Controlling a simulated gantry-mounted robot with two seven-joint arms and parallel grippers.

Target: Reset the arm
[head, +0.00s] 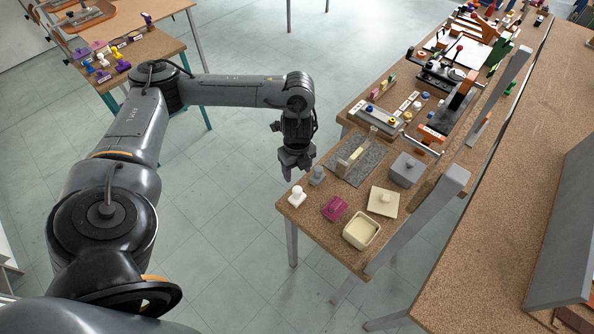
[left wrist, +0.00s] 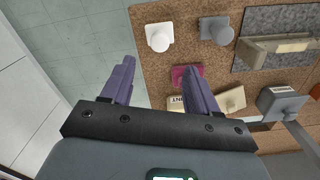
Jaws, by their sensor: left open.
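My left arm comes in from the left in the head view. Its gripper (head: 297,172) hangs fingers down above the near left corner of a brown workbench (head: 300,214). In the left wrist view the two purple-grey fingers (left wrist: 160,85) are spread apart with nothing between them. A white knobbed piece (head: 297,196) and a grey knobbed piece (head: 317,176) stand on the bench just below the gripper. Both also show in the left wrist view, the white one (left wrist: 158,37) ahead of the fingers. My right gripper is in neither view.
A magenta block (head: 335,208), a cream open box (head: 361,232), a cream knobbed plate (head: 383,202) and a grey knobbed box (head: 406,170) stand on the bench. A grey mat (head: 348,171) lies behind them. Floor (head: 235,215) left of the bench is clear.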

